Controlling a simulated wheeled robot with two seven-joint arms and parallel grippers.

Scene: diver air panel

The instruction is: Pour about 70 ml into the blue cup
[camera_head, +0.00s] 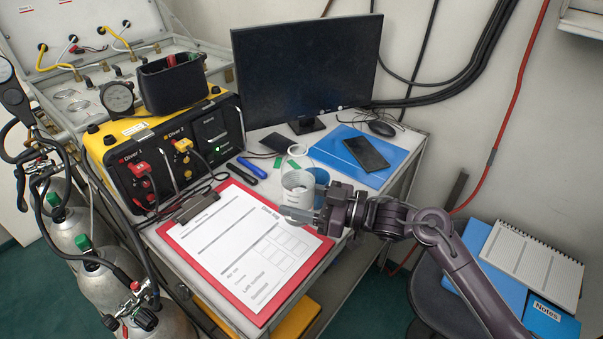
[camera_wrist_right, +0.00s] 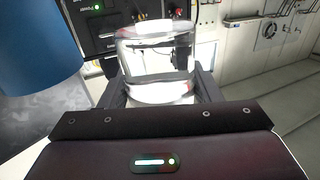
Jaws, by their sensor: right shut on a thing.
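My right gripper (camera_head: 302,216) is over the desk, above the clipboard's upper right corner. It is shut on a clear glass-like vessel (camera_head: 297,188), which shows between the two fingers in the right wrist view (camera_wrist_right: 155,65). The vessel looks roughly upright; its liquid level cannot be made out. The blue cup (camera_head: 321,177) is just beyond the vessel, partly hidden behind it in the head view. In the right wrist view the blue cup (camera_wrist_right: 38,40) fills the upper left, close by and apart from the fingers. My left gripper is not in view.
A red clipboard (camera_head: 190,238) covers the desk's front. A yellow-and-black air panel (camera_head: 125,170) stands left, a monitor (camera_head: 305,75) behind. A blue folder (camera_head: 385,178) with a phone (camera_head: 366,153) lies to the right. Gas cylinders (camera_head: 100,285) stand front left.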

